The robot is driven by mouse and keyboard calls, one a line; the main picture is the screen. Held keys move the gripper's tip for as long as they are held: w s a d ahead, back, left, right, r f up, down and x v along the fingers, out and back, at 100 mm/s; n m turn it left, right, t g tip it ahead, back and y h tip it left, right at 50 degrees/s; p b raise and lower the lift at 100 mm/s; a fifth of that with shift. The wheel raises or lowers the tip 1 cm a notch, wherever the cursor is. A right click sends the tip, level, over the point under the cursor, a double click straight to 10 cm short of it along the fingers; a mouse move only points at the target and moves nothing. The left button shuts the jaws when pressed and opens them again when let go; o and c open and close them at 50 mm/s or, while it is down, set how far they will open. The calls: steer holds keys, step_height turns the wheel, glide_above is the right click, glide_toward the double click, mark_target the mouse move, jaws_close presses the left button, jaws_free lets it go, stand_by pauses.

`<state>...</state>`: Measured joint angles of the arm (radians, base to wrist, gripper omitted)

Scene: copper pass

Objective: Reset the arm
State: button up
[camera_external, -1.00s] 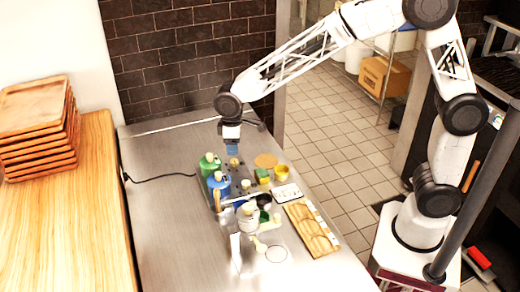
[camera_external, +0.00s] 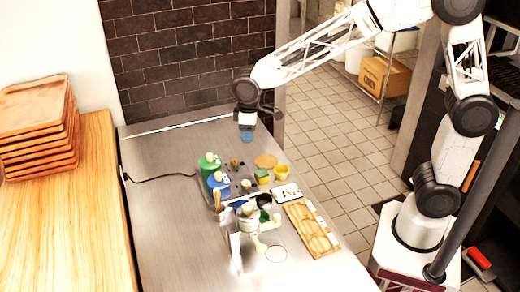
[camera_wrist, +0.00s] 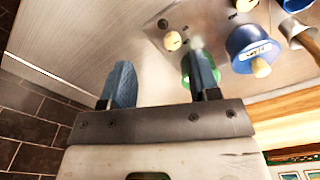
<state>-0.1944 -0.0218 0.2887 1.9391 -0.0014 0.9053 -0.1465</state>
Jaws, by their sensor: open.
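My gripper (camera_external: 247,137) hangs above the far part of the steel counter in the external view, behind the green and blue bottles and higher than them. In the wrist view its two blue fingers (camera_wrist: 160,85) stand wide apart with nothing between them, so it is open and empty. My arm arches from its base at the right across to the counter.
A wooden mould board (camera_external: 312,229), a sponge (camera_external: 262,176) and a yellow cup (camera_external: 281,172) are nearby. Stacked wooden trays (camera_external: 38,125) are at left.

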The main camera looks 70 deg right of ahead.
steer(key=s+d+r+m, duration=0.1)
steer(key=s+d, duration=0.3)
steer(key=s, duration=0.8)
steer(key=s+d+r+m+t, duration=0.1)
steer(key=s+d+r, duration=0.2)
steer(key=s, duration=0.9)
steer(key=s+d+r+m+t, duration=0.1)
steer(key=s+d+r+m, duration=0.1)
steer(key=s+d, duration=0.4)
steer(key=s+r, duration=0.1)
steer(key=s, duration=0.4)
steer(key=shift+s, duration=0.4)
